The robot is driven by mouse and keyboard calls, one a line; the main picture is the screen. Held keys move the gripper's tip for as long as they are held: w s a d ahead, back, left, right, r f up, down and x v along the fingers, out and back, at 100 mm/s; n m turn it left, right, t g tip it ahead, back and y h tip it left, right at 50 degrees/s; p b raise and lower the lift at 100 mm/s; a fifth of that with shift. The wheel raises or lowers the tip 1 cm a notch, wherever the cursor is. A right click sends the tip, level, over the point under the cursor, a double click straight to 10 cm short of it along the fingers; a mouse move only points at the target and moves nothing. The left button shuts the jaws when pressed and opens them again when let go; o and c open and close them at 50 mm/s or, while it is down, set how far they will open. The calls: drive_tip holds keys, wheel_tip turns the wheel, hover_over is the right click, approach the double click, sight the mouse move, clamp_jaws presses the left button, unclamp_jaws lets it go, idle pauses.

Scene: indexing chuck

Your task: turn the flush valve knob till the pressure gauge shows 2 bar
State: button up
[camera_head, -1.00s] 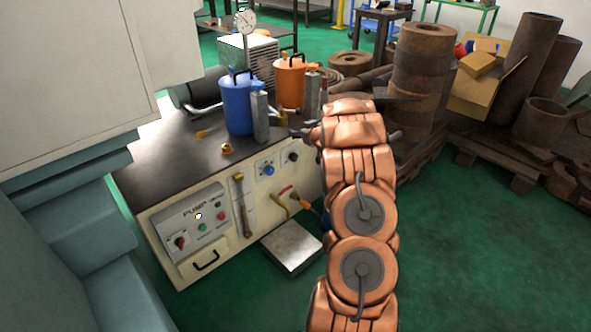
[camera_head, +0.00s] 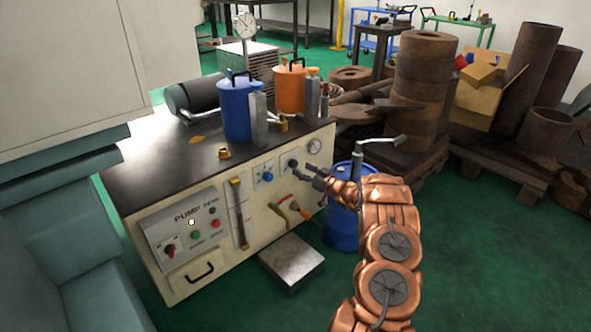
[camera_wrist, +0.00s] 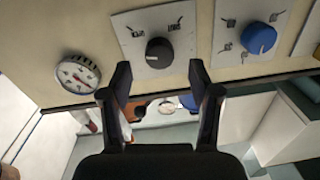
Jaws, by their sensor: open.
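The pump cabinet's front panel holds a black knob (camera_head: 293,163) and a blue knob (camera_head: 267,176) on white plates. I cannot read the labels, so which is the flush valve knob is unclear. A round white pressure gauge (camera_head: 314,146) sits right of the black knob; its reading is too small to tell. In the wrist view, the black knob (camera_wrist: 158,53) is between and just beyond my open fingertips (camera_wrist: 160,70), apparently not touching them. The gauge (camera_wrist: 77,73) is at left and the blue knob (camera_wrist: 259,38) at right. My gripper (camera_head: 305,171) faces the panel.
A blue drum (camera_head: 343,225) with a crank stands beside my arm at the cabinet's right. Hose handles (camera_head: 290,211) hang below the knobs. A metal block (camera_head: 291,262) lies on the floor. Blue and orange canisters (camera_head: 236,108) stand on top, with another dial gauge (camera_head: 245,25) behind.

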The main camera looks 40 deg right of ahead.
sight(296, 165)
drive_tip(key=w+b, duration=0.1)
drive_tip(key=w, duration=0.2)
drive_tip(key=shift+w+f, duration=0.15)
drive_tip(key=shift+w, duration=0.6)
drive_tip(key=shift+c, duration=0.3)
drive_tip(key=c, duration=1.1)
drive_tip(key=shift+n, duration=0.3)
drive_tip(key=n+p, duration=0.1)
drive_tip(key=n, duration=0.3)
drive_tip(key=shift+n, duration=0.4)
drive_tip(key=n, duration=0.6)
drive_tip(key=shift+p, duration=0.35)
